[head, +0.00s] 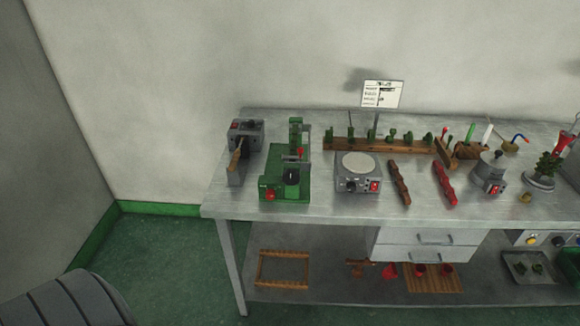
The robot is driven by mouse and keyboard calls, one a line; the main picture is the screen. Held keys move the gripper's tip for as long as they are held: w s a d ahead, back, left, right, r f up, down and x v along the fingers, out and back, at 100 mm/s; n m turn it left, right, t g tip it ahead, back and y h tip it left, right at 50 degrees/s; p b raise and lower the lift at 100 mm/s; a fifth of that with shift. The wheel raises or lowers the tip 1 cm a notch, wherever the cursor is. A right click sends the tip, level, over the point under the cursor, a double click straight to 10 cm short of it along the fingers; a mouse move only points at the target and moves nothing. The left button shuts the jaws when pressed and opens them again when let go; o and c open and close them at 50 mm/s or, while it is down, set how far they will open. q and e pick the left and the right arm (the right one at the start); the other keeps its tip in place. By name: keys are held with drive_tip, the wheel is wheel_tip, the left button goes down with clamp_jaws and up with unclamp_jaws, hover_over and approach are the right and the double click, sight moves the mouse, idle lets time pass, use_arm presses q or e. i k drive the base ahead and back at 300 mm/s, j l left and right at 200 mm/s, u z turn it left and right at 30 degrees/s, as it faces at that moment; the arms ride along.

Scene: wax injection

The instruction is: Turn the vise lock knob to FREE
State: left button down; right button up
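A green machine (297,139) with an upright column stands near the left end of the metal bench. I take it to be the vise unit. A red knob (270,195) sits at the front left of its base. A dark round part (292,176) sits in the middle of the base, and a small red part (300,152) is higher on the column. I cannot tell which of these is the vise lock knob. Its markings are too small to read, so its setting is unclear. Neither of my grippers is in view.
A grey device (246,128) with a wooden handle stands left of the machine. A round-topped grey unit (358,182) stands right of it. The metal bench (225,204) also holds a wooden rack (375,146) and a sign (382,94). Green floor (165,250) is clear left of the bench.

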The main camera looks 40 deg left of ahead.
sight(270, 193)
drive_tip(key=u, duration=1.25)
